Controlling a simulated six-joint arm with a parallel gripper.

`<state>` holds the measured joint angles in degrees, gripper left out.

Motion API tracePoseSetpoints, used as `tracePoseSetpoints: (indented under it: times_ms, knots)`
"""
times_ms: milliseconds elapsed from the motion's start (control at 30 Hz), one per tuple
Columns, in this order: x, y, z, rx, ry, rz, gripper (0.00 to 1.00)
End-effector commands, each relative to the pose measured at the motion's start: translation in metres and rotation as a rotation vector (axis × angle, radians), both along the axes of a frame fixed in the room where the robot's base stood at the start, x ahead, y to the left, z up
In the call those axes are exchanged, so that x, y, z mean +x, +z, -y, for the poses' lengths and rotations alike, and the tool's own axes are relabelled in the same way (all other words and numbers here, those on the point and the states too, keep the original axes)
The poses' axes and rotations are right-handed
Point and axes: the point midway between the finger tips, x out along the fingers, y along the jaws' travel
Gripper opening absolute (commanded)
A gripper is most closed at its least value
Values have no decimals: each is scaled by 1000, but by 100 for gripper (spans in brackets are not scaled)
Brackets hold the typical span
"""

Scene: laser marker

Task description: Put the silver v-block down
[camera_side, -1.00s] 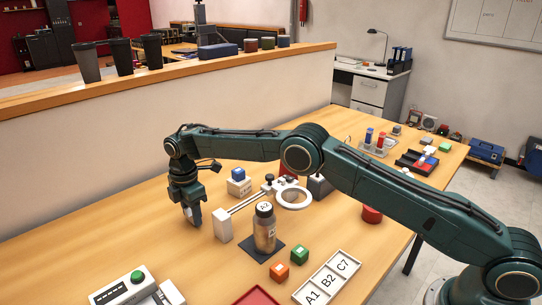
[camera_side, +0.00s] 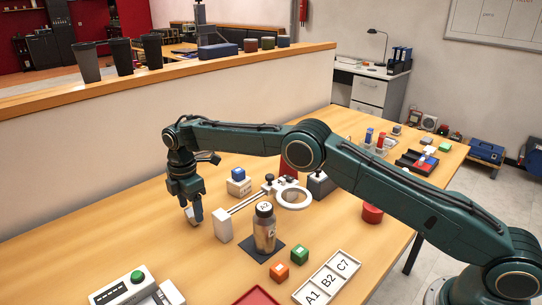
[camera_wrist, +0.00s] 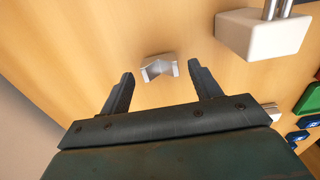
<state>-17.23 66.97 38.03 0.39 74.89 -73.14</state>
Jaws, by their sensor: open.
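The silver v-block (camera_wrist: 158,68) is a small block with a notch, on the wooden table in the wrist view. In the side view, a small pale part of it (camera_side: 190,217) shows beside my fingertips, and the fingers hide the rest. My gripper (camera_wrist: 162,74) is open, with one finger to each side of the v-block and a clear gap on both sides. In the side view my gripper (camera_side: 197,213) points down just above the table, left of the white block of the rail fixture. The v-block appears to rest on the table, apart from the fingers.
A white fixture block (camera_side: 222,225) stands close to the right of my gripper, also in the wrist view (camera_wrist: 263,35). A labelled bottle (camera_side: 264,230) stands on a dark mat beyond it. Table to the left is clear.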

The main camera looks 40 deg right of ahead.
Motion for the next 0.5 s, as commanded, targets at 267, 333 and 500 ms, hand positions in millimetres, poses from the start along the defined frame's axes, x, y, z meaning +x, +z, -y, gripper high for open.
tracePoseSetpoints:
  times_ms: [267, 333, 500]
  knots:
    - [1, 46, 0, 2, 0, 4, 63]
    - [1, 58, 0, 2, -1, 4, 63]
    - [0, 79, 0, 2, 1, 1, 63]
